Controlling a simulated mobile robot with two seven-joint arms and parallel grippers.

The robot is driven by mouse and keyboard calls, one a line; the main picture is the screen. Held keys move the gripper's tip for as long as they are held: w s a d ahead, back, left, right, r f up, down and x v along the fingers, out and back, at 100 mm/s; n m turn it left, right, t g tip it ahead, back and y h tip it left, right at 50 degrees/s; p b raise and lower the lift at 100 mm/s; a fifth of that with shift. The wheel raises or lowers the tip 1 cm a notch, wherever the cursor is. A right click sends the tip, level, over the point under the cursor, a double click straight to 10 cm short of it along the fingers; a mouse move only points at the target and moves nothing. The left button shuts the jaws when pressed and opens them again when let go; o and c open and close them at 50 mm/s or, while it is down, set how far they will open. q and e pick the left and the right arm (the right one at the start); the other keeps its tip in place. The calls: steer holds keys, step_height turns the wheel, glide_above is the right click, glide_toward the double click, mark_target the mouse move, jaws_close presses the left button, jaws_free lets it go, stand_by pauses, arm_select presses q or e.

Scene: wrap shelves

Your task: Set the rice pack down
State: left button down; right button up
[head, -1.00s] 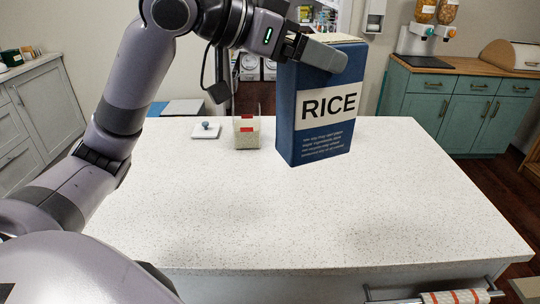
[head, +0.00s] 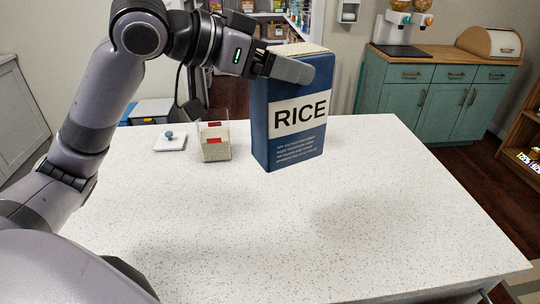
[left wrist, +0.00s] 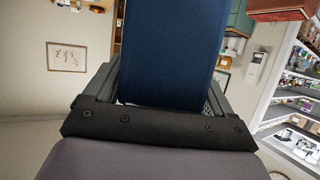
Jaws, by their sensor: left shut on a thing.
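The rice pack (head: 298,125) is a tall blue box with a white RICE label and a pale top. It is upright over the white speckled counter (head: 300,225), near its far side; I cannot tell whether its base touches the counter. My left gripper (head: 290,68) is shut on the pack near its top. In the left wrist view the pack's blue side (left wrist: 172,50) fills the space between the fingers. My right gripper is not in view.
A clear container with pale contents and red marks (head: 214,142) stands just left of the pack. A white lid with a blue-grey knob (head: 170,140) lies farther left. The counter's front and right are clear. Teal cabinets (head: 440,95) stand behind at the right.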

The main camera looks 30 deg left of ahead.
mark_target(257, 153)
arm_select(q)
step_height(257, 153, down, 16)
steer(key=shift+f+b, duration=0.15)
steer(key=shift+b, duration=1.1)
jaws_free()
steer(key=shift+f, duration=0.2)
steer(key=shift+r, duration=0.2)
steer(key=shift+s+a, duration=0.15)
steer(key=shift+a, duration=0.05)
steer(key=b+v, duration=0.2)
steer(key=v, duration=0.6)
steer(key=shift+s, duration=0.1)
steer(key=shift+b+v, duration=0.75)
steer(key=shift+v, duration=0.9)
